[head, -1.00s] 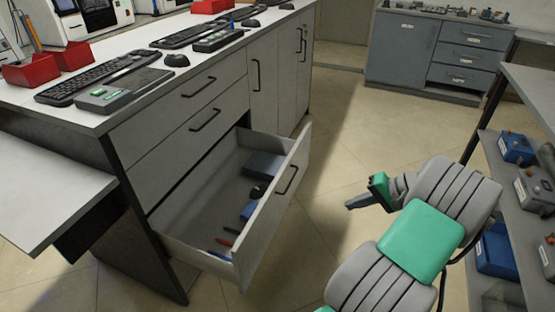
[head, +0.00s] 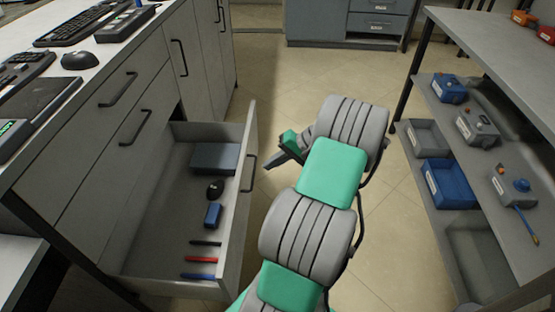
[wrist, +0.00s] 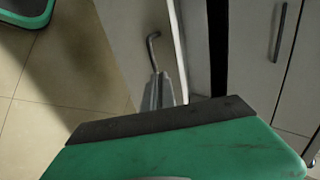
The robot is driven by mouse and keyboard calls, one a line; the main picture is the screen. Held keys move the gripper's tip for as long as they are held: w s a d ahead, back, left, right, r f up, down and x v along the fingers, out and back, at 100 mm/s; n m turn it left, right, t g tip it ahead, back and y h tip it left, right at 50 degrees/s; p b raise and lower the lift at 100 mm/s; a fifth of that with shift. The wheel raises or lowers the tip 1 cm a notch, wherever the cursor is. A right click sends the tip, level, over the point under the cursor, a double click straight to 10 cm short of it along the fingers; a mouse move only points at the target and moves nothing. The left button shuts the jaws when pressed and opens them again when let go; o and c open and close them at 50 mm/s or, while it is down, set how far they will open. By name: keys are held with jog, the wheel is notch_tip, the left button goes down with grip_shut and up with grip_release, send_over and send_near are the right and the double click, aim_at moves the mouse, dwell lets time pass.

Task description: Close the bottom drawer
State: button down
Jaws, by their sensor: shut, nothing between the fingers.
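The bottom drawer (head: 247,190) of the grey cabinet is pulled well out in the head view. Its dark bar handle (head: 250,174) is on the outer face of its front. Inside lie a grey box, a black mouse, a blue block and several pens. My gripper (head: 273,163) is to the right of the drawer front, near the handle, with its fingers pointing left; it is shut and empty. In the wrist view the drawer handle (wrist: 152,50) appears just beyond my fingers (wrist: 158,92). Whether they touch the front or handle cannot be told.
The cabinet top (head: 100,85) holds keyboards, a mouse and devices. A shelf rack (head: 480,240) with boxes and bins stands on the right. Another cabinet (head: 345,32) is at the back.

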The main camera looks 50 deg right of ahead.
aim_at(242, 173)
jog(key=w+a+f, duration=0.1)
jog(key=w+a, duration=0.1)
jog(key=w, duration=0.1)
jog(key=w+a+f+b, duration=0.1)
jog(key=w+a, duration=0.1)
jog(key=shift+w+f, duration=0.1)
jog(key=shift+f, duration=0.2)
jog(key=shift+w+a, duration=0.1)
